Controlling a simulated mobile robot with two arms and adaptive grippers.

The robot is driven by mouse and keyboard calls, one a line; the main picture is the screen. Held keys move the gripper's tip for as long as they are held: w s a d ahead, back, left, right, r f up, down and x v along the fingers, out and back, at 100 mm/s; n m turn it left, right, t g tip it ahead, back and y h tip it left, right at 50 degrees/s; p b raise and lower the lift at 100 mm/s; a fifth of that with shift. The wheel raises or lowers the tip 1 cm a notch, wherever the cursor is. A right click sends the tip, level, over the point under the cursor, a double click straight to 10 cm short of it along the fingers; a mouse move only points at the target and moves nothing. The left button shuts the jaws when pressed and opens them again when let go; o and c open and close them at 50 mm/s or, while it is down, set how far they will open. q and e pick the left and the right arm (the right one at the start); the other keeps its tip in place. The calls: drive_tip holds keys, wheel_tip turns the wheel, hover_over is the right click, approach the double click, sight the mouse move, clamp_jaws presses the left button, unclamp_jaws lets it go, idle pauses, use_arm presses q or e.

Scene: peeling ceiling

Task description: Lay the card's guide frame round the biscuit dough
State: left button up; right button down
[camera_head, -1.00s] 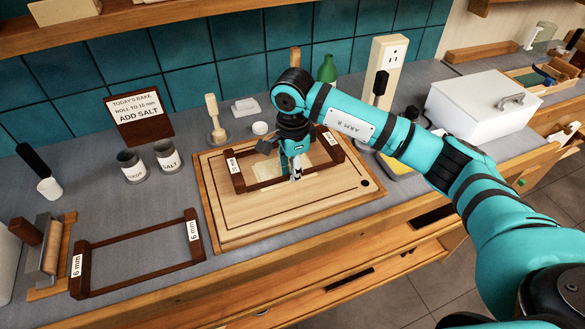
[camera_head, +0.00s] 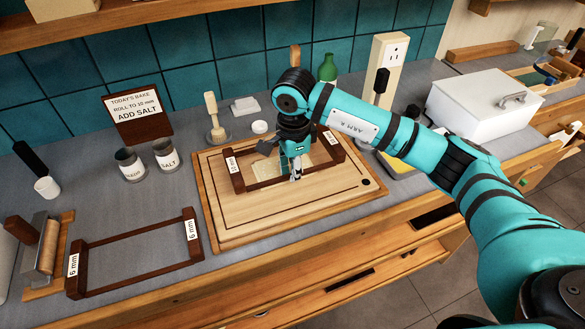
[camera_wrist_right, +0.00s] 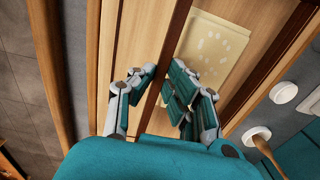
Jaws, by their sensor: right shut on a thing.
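The card (camera_head: 134,103) stands at the back left and reads "Roll to 10 mm" and "Add salt". A dark wooden guide frame (camera_head: 262,186), its left end label appearing to read 10, is over the cutting board (camera_head: 240,222). My right gripper (camera_head: 296,177) is shut on its front rail, which shows between the fingers in the wrist view (camera_wrist_right: 160,92). The pale biscuit dough (camera_head: 272,167) appears inside the frame's outline, partly hidden by my gripper; its dotted top shows in the wrist view (camera_wrist_right: 213,48). I cannot tell whether the frame touches the board. My left gripper is out of view.
A second frame (camera_head: 135,237), marked 6 mm, lies on the counter at the left. Sugar and salt tins (camera_head: 166,155), a wooden tool on a stand (camera_head: 214,118) and a small white pot (camera_head: 260,127) stand behind. A white box (camera_head: 488,104) is at the right.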

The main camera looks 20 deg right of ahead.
drive_tip(key=shift+f+b, duration=0.95)
drive_tip(key=shift+f, duration=0.25)
drive_tip(key=shift+s+f, duration=0.1)
drive_tip(key=shift+s, duration=0.05)
drive_tip(key=shift+s+f, duration=0.1)
drive_tip(key=shift+f, duration=0.05)
drive_tip(key=c, duration=1.3)
unclamp_jaws()
drive_tip(key=shift+o, duration=0.2)
wheel_tip(320, 180, up, 12)
